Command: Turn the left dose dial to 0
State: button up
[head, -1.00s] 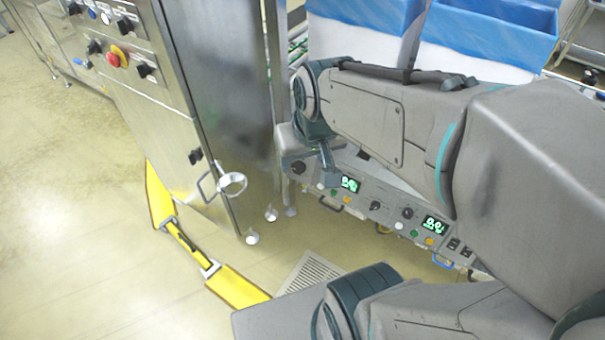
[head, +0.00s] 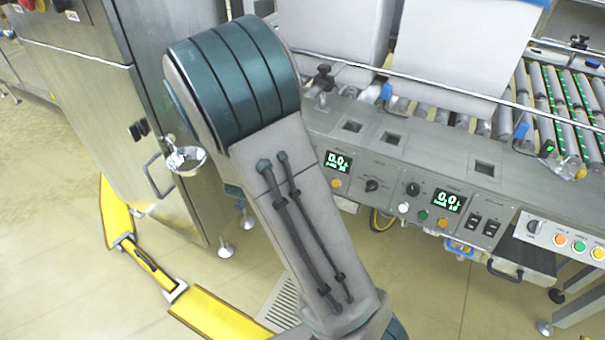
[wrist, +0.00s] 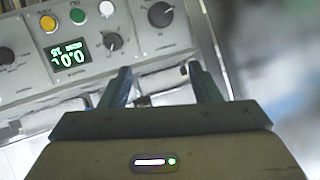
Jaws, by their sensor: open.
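The control panel (wrist: 75,75) appears upside down in the wrist view. The left dose dial (wrist: 113,41), a small dark knob with a white pointer, sits beside the left display (wrist: 70,55); the pointer's exact setting is unclear. The right dose dial (head: 413,189) is beside the right display (head: 448,202), which also appears to read 0.0. My gripper (wrist: 159,68) is open and empty, its fingers apart from the left dial, which lies beyond and left of them.
A larger black knob (wrist: 160,14) is near the left dial, and yellow (wrist: 47,24), green (wrist: 77,16) and white (wrist: 106,8) buttons line the panel. A steel cabinet (head: 85,95) stands left, a roller conveyor (head: 560,105) right. Yellow floor bars (head: 215,318) lie in front.

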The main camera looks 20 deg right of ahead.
jog(key=s+d+f+m+t+h+b, duration=0.1)
jog(key=d+f+h+b, duration=0.4)
jog(key=f+h+b, duration=0.55)
jog(key=w+d+y, duration=0.1)
jog(key=w+d, duration=0.2)
jog(key=w+d+b, duration=0.1)
jog(key=w+d, duration=0.1)
jog(key=d, duration=0.2)
jog(key=w+d+f+y, duration=0.1)
jog(key=w+d, duration=0.2)
jog(key=shift+w+d+y+b, duration=0.15)
jog(key=shift+w+y+b, duration=0.2)
jog(key=shift+b, duration=0.05)
jog(key=c, duration=1)
